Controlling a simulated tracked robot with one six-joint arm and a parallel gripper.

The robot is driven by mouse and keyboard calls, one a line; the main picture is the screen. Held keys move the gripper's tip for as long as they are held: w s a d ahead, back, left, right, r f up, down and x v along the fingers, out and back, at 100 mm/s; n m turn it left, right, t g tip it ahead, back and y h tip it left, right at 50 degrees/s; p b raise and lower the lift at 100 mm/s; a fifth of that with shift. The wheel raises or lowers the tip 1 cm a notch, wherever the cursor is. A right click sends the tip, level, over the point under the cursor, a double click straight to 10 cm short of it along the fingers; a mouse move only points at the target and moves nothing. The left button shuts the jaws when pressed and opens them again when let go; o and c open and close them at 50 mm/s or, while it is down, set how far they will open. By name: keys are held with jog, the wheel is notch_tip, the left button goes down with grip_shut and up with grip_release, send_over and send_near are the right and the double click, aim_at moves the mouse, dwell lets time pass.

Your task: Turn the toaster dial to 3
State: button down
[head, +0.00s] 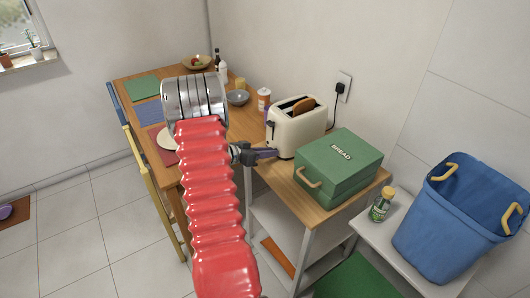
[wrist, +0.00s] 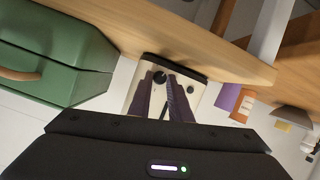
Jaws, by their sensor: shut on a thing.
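The cream toaster (head: 295,134) stands on the wooden counter with a slice of bread (head: 303,105) showing in its slot. In the wrist view the toaster's front face (wrist: 137,103) appears turned over, behind my fingers. My gripper (head: 276,153) reaches that front face from the left, with its purple fingers close together. In the wrist view my gripper (wrist: 168,80) is shut at the dark toaster dial (wrist: 159,77). The dial is partly covered by the fingers, and its numbers and pointer cannot be read. In the head view the dial is hidden.
A green bread box (head: 340,165) stands just right of the toaster. A small green jar (head: 382,205) and a blue bin (head: 450,225) stand at the right.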

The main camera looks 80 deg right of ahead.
dwell(0.3)
jog(key=n+g, duration=0.1)
jog(key=n+g+y, duration=0.1)
jog(key=n, duration=0.1)
jog(key=shift+w+d+f+n, duration=0.1)
jog(key=shift+w+d+n, duration=0.05)
jog(key=shift+w+n, duration=0.15)
jog(key=n+g, duration=0.1)
jog(key=n+y, duration=0.1)
jog(key=n, duration=0.1)
jog(key=shift+w+d+f+g, duration=0.1)
jog(key=shift+d+f+g, duration=0.05)
jog(key=shift+g, duration=0.25)
jog(key=n+g, duration=0.1)
jog(key=n, duration=0.2)
jog(key=shift+w+f+n+g, duration=0.1)
jog(key=shift+f+n+g, duration=0.1)
jog(key=shift+n+g, duration=0.2)
jog(key=shift+d+f+n+g, duration=0.1)
jog(key=shift+n+g, duration=0.6)
jog(key=shift+n, duration=1)
jog(key=c, duration=1.6)
grip_release()
jog(key=shift+c, duration=0.2)
jog(key=shift+f, duration=0.1)
